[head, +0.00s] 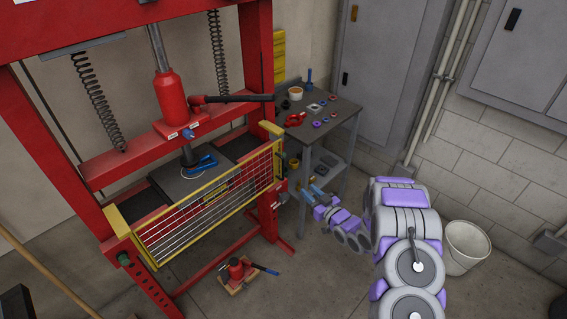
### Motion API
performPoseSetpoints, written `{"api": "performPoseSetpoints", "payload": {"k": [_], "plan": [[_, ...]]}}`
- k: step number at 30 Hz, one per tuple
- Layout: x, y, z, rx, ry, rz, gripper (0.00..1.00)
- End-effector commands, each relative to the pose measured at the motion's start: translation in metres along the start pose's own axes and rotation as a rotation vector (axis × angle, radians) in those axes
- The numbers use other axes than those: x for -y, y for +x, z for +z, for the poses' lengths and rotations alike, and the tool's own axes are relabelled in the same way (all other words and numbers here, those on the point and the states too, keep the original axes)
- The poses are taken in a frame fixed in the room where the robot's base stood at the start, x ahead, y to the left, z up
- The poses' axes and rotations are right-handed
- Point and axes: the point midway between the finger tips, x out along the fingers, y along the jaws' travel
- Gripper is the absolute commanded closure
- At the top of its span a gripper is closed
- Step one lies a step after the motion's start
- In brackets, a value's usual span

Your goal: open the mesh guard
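The mesh guard (215,200) is a wire panel in a yellow frame across the front of the red press (262,62). It stands upright between the two posts and looks closed. My gripper (311,193) is just right of the guard's right end, near the press's right post. Its two blue fingertips look apart, with nothing seen between them. A gap to the guard's edge seems to show, but the exact distance is hard to judge. A latch or handle on the guard cannot be made out clearly.
A grey workbench (345,106) with small parts stands behind my gripper. A white bucket (466,246) stands at the right. A wooden pole (45,268) leans at lower left.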

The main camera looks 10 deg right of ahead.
Motion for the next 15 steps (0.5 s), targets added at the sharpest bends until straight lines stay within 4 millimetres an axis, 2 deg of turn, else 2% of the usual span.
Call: {"api": "performPoseSetpoints", "payload": {"k": [4,8,15], "plan": [[0.003,0.002,0.0,-0.029,0.011,-0.007,0.68],[0.004,0.015,0.0,-0.028,0.01,-0.01,0.68],[0.005,0.06,-0.001,-0.029,0.009,-0.009,0.68]]}}
